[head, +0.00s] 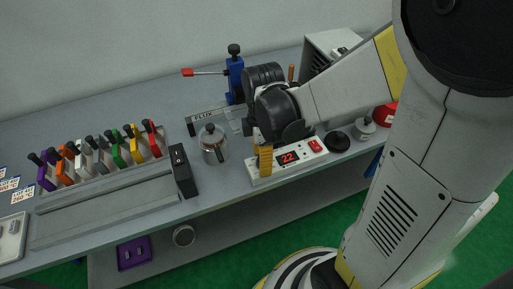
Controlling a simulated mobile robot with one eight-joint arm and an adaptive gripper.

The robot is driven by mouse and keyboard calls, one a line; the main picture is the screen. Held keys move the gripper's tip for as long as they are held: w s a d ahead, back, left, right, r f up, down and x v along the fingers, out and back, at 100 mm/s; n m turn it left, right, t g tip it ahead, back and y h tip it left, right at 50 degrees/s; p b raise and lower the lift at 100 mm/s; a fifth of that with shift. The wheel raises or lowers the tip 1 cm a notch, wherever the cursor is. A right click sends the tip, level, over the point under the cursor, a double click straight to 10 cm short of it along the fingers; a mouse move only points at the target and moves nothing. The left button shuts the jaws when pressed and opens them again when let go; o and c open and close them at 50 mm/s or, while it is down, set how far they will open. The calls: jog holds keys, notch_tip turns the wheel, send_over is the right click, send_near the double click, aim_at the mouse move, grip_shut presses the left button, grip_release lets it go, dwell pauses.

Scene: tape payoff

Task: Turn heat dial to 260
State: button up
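A white control box (318,158) stands near the front edge of the bench. Its display (289,157) shows red digits that read about 22, and a red switch (315,146) is at its right end. My gripper (265,160) reaches down over the left end of the box, with yellow fingertip pads at or just above its surface. I cannot make out a dial; that end of the box is covered by my gripper. I cannot tell whether the fingers are apart, closed or touching anything.
A steel pot (213,148) and a black switch block (181,172) stand left of the box. A black round object (338,141) lies at its right. Several coloured clamps (117,152) stand in a row at left. A blue clamp stand (234,78) is behind.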

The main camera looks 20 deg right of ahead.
grip_shut()
jog(key=shift+m, duration=0.3)
jog(key=m, duration=1.4)
jog(key=shift+t+p, duration=0.3)
jog(key=m, duration=0.5)
jog(key=shift+s, duration=0.1)
